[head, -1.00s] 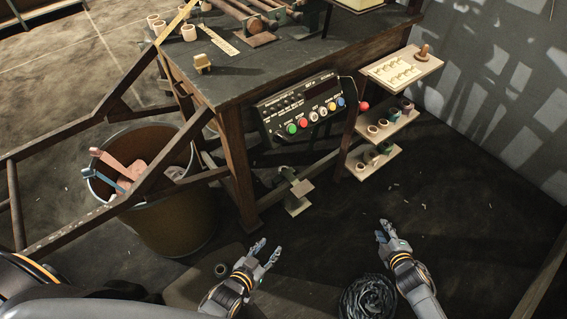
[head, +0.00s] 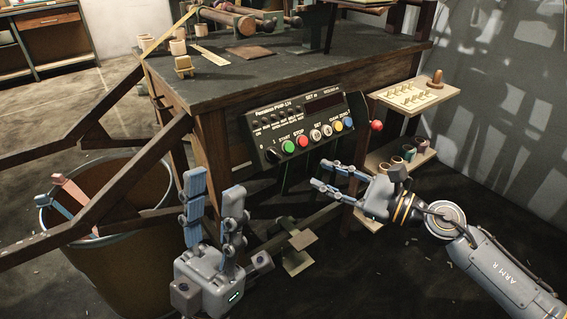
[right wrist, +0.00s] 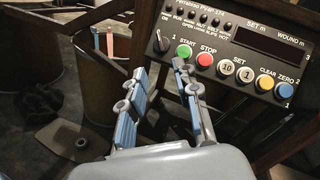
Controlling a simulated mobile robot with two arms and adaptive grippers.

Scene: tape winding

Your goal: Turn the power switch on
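The control panel (head: 300,128) is mounted on the front of the workbench. Its power switch (head: 271,156) is a black rotary knob at the lower left, between 0 and 1 marks and left of the green START button. The knob also shows in the right wrist view (right wrist: 160,42), its pointer roughly upright. My right gripper (head: 321,175) is open and empty, apart from the knob, to its right and slightly lower in the head view. In the right wrist view its fingers (right wrist: 162,72) point toward the panel's lower left. My left gripper (head: 213,184) is open and empty, left of the panel.
The red STOP button (head: 302,141) and several more buttons line the panel's bottom edge. Shelves (head: 412,95) with small parts stand at right, beside a red ball-topped lever (head: 376,126). A large bin (head: 112,262) and wooden rails are at left.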

